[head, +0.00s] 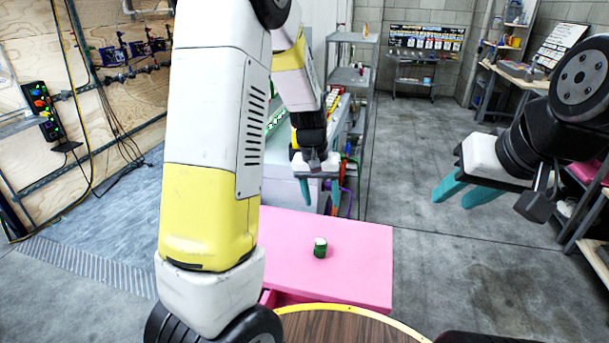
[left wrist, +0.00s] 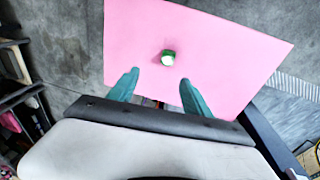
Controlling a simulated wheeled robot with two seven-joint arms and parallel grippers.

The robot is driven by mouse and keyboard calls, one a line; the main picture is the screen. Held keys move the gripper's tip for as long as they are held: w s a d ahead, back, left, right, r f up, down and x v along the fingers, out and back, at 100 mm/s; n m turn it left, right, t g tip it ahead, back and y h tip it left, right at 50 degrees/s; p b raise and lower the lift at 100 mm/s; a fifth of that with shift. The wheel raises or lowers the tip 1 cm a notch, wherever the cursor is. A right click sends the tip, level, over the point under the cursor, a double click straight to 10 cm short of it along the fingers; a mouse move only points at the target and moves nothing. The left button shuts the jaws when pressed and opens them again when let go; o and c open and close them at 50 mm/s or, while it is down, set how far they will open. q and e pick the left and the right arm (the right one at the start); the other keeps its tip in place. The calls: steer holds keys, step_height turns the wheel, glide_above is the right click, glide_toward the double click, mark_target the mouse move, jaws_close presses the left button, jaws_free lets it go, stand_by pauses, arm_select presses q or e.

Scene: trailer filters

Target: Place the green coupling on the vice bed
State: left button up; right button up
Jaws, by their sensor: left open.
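The green coupling (head: 320,248) is a small green cylinder with a pale top, standing on the pink tabletop (head: 365,270). My left gripper (head: 320,191) has its two teal fingers apart and empty, above and beyond the coupling in the head view. In the left wrist view the coupling (left wrist: 168,58) shows past the fingertips of the left gripper (left wrist: 160,77), roughly between them and not touching. My right gripper (head: 459,193) is open and empty in the air at the right, over the floor. I cannot make out a vice bed for certain in either view.
My left arm covers much of the head view's left-centre. A round wooden top with a yellow rim (head: 350,325) is at the near edge. Grey shelving (head: 352,75) stands behind the pink table. The pink top around the coupling is clear.

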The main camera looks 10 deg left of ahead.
arm_select(q)
steer(key=s+a+r+t, duration=0.1)
steer(key=s+r+t, duration=0.1)
steer(key=s+r, duration=0.7)
steer(key=s+a+r+t+h, duration=0.1)
steer(key=s+a+r+t, duration=0.1)
steer(key=s+r, duration=0.8)
steer(key=shift+s+a+r+t, duration=0.25)
steer(key=shift+s+a+t, duration=0.05)
steer(key=shift+s+t, duration=0.3)
steer(key=shift+o, duration=0.4)
steer(key=shift+s, duration=0.15)
steer(key=n+g+y, duration=0.2)
steer(key=n+g, duration=0.4)
steer(key=n, duration=1)
glide_above(321, 241)
steer(key=a, duration=0.1)
step_height(321, 241, down, 30)
steer(key=shift+r, duration=0.1)
steer(key=shift+n, duration=0.9)
steer(key=f, duration=0.7)
steer(key=d+f, duration=0.1)
steer(key=f, duration=0.3)
steer(key=shift+f, duration=0.3)
jaws_close()
steer(key=shift+r, duration=0.1)
